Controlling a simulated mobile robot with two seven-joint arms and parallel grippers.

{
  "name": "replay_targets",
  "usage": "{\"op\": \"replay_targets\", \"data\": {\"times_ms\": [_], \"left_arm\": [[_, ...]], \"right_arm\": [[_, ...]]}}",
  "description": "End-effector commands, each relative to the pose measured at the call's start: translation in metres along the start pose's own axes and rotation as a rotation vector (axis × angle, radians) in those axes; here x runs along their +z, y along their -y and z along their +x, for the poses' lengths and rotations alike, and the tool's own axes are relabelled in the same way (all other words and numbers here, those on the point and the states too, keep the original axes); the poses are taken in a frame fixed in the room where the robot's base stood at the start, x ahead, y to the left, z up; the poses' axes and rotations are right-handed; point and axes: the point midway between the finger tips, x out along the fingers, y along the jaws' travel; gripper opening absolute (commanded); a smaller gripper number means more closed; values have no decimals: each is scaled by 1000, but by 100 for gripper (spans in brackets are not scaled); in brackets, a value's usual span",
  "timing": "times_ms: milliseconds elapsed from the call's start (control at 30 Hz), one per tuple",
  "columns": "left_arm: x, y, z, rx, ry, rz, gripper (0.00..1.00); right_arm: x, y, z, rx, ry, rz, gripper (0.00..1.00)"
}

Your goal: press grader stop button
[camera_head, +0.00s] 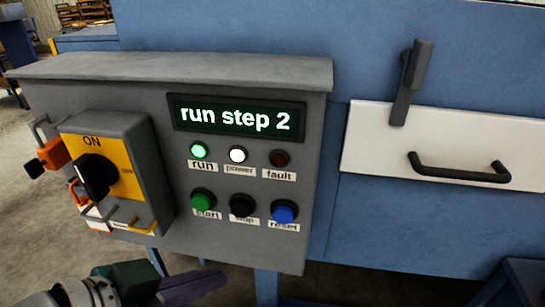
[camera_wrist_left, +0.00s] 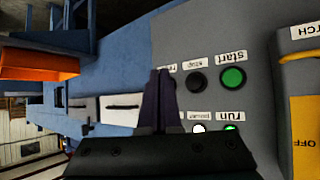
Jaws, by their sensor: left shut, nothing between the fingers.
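The black stop button (camera_head: 242,206) sits on the grey control panel (camera_head: 150,265), between the green start button (camera_head: 202,202) and the blue reset button (camera_head: 284,212). In the left wrist view the panel appears upside down, and the stop button (camera_wrist_left: 196,82) is just right of my shut fingers. My left gripper (camera_head: 200,287) is below the panel's buttons in the head view, shut and empty. The fingertips (camera_wrist_left: 160,75) hide the reset button in the wrist view. They appear apart from the stop button. My right gripper is not in view.
The display (camera_head: 236,118) reads "run step 2". The run lamp (camera_head: 198,150) glows green and the power lamp (camera_head: 238,155) white; the fault lamp (camera_head: 279,158) is dark. A rotary switch box (camera_head: 150,165) juts out at left. A white panel with a black handle (camera_head: 460,170) is at right.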

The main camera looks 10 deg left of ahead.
Motion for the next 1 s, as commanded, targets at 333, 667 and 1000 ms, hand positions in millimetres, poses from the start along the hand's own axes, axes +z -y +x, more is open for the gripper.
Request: {"op": "replay_targets", "data": {"times_ms": [333,667,1000], "left_arm": [[-3,4,7,-1,0,0,0],[-24,27,39,-2,-1,1,0],[-42,43,60,0,0,1,0]], "right_arm": [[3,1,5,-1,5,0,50],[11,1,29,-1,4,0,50],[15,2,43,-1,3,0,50]]}}
